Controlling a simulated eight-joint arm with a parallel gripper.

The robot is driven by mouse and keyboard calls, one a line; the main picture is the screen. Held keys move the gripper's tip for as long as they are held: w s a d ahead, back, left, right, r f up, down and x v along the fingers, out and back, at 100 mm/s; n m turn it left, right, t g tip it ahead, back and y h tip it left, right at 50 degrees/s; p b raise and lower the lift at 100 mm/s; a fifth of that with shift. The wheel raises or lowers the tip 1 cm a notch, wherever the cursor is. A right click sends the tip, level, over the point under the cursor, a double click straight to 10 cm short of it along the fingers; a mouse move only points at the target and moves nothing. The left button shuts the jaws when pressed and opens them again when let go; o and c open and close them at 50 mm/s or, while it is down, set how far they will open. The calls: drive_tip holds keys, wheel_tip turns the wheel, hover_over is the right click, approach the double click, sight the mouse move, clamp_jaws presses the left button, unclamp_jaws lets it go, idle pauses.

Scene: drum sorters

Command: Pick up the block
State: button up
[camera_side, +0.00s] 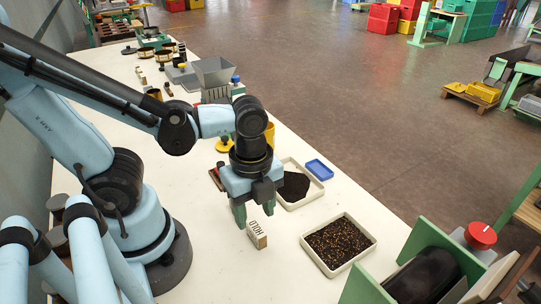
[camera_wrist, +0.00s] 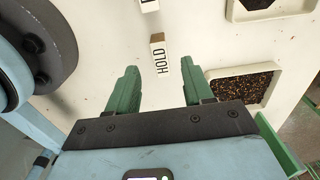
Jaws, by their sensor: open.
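The block is a small pale block (camera_side: 257,234) with a dark "HOLD" label, and it lies on the white table just below and to the right of my gripper in the side view. The gripper also shows in the wrist view (camera_wrist: 157,80). No contact with the block is visible.
A tray of dark speckled grains (camera_side: 338,244) is right of the block. Another tray with black material (camera_side: 294,187) and a blue dish (camera_side: 319,169) lie behind. A green-sided drum machine (camera_side: 428,272) stands at front right. Bare table lies left of the block.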

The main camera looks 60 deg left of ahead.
sight(256, 228)
drive_tip(key=shift+d+f, duration=0.15)
drive_tip(key=shift+f, duration=2.45)
clamp_jaws()
